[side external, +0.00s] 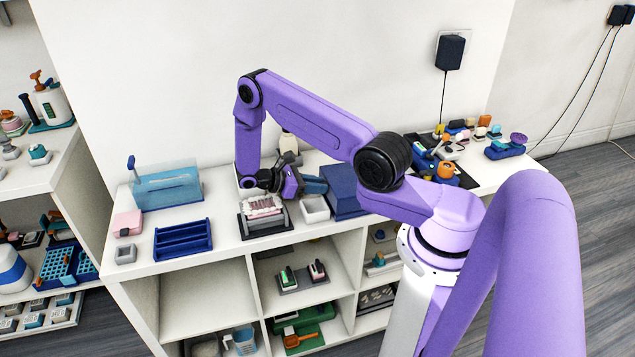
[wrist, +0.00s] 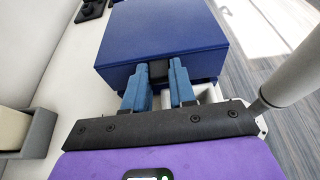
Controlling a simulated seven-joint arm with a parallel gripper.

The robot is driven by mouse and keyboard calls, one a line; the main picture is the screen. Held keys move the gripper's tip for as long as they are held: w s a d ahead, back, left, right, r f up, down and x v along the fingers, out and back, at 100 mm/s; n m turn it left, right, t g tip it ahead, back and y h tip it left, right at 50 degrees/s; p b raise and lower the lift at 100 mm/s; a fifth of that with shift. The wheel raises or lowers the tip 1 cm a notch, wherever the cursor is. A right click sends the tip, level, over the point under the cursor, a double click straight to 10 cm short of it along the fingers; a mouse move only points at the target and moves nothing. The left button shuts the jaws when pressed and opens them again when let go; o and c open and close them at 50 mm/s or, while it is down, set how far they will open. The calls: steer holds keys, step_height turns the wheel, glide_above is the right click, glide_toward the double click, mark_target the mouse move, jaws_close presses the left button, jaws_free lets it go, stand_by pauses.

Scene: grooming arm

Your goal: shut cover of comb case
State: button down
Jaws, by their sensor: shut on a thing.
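The comb case looks to be the dark blue box (side external: 343,186) on the white shelf top, right of the middle of the unit. It fills the upper part of the wrist view (wrist: 165,32). My gripper (side external: 317,185) reaches it from the left, with its blue fingers level beside the case. In the wrist view my gripper (wrist: 158,76) is shut on a small black tab (wrist: 158,70) at the near side of the case. I cannot tell how far the cover stands open. The arm hides part of the case in the side view.
A small white open box (side external: 314,209) stands just in front of my gripper. A dark stand with a pale pink and white item (side external: 262,212) is to its left. A blue slotted rack (side external: 183,239) stands further left. Cluttered trays (side external: 440,165) lie to the right.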

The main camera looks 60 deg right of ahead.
steer(key=shift+f, duration=0.1)
steer(key=c, duration=0.9)
jaws_free()
steer(key=v, duration=1.7)
steer(key=shift+w+a, duration=0.2)
